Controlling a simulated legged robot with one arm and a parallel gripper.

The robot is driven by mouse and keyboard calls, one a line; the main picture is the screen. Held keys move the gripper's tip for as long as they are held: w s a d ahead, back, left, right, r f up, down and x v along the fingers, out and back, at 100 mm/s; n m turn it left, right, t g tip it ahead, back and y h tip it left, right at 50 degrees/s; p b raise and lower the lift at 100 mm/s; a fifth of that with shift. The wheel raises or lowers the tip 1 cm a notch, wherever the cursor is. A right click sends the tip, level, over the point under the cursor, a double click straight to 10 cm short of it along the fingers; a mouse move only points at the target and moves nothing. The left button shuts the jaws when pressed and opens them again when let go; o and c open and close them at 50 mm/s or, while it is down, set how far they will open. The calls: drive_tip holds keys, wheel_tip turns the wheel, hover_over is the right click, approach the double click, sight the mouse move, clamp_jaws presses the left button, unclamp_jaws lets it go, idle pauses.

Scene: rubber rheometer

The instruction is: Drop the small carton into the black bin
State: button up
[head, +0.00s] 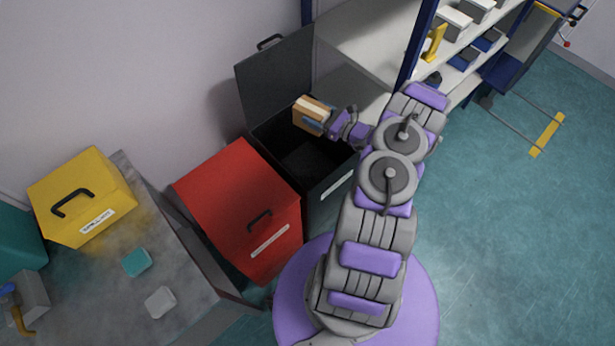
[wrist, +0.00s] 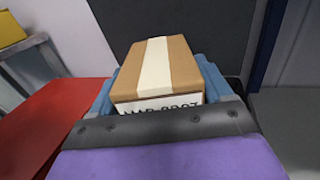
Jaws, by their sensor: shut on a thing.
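The small carton (head: 313,112) is brown with a pale tape strip. My gripper (head: 318,122) is shut on it and holds it above the opening of the black bin (head: 326,196). The bin's lid (head: 272,78) stands open at the back, and its dark inside shows below the carton. In the wrist view the carton (wrist: 158,68) sits between the blue fingers of my gripper (wrist: 160,85), with part of a printed label showing on its near face. The bin's dark lid (wrist: 210,30) is behind it. The carton's underside is hidden.
A red bin (head: 240,205) with a closed lid stands left of the black bin. A yellow box (head: 82,195) and two small blocks are on the grey table (head: 100,290). Shelves (head: 370,40) with a blue post stand to the right. The floor at right is mostly clear.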

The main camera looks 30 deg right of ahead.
drive_tip(key=shift+f, duration=0.65)
drive_tip(key=shift+a+f, duration=0.1)
drive_tip(key=shift+f, duration=0.25)
drive_tip(key=shift+a+f+b, duration=0.4)
drive_tip(key=shift+a+f, duration=0.15)
drive_tip(key=shift+a, duration=0.15)
drive_tip(key=shift+d, duration=0.35)
drive_tip(key=o, duration=1.1)
drive_tip(key=shift+d+f, duration=0.15)
drive_tip(key=shift+d, duration=0.2)
drive_tip(key=shift+o, duration=1)
drive_tip(key=shift+a, duration=0.55)
drive_tip(key=p+v, duration=0.3)
drive_tip(key=v, duration=1.3)
drive_tip(key=shift+r, duration=0.25)
drive_tip(key=shift+v, duration=0.75)
